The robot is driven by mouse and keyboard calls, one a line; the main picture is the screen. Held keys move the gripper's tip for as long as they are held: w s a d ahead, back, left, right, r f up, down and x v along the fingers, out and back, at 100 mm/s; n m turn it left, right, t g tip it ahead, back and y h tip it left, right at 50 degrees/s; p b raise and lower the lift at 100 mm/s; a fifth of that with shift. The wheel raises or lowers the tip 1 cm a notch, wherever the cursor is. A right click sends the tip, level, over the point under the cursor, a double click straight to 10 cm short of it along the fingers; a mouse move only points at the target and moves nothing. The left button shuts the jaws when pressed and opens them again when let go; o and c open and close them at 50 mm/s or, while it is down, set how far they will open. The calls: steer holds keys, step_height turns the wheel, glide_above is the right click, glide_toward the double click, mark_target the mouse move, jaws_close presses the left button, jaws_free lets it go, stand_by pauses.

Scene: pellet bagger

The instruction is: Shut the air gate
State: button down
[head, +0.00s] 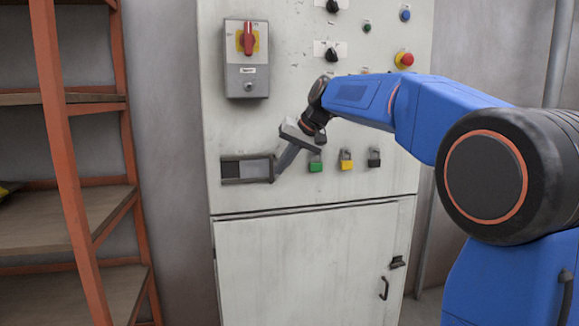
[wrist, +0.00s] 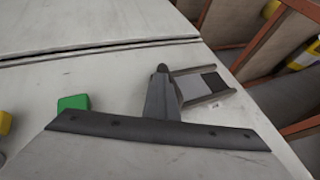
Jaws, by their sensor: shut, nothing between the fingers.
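The air gate (head: 257,169) is a small framed slot low on the left of the pale cabinet front. A grey plate covers most of it, and a dark patch shows at its left end. In the wrist view the gate (wrist: 192,88) appears turned, with the dark patch to the right. My gripper (head: 277,174) is shut and empty, its fingertips at the gate's right end. The wrist view shows the closed fingertips (wrist: 162,70) right beside that end of the frame; I cannot tell whether they touch it.
A red rotary switch box (head: 247,60) is above. An orange shelf rack (head: 75,200) stands left. A cabinet door (head: 300,265) is below.

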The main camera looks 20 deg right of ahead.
mark_target(261, 167)
steer(key=a, duration=0.6)
steer(key=shift+a, duration=0.15)
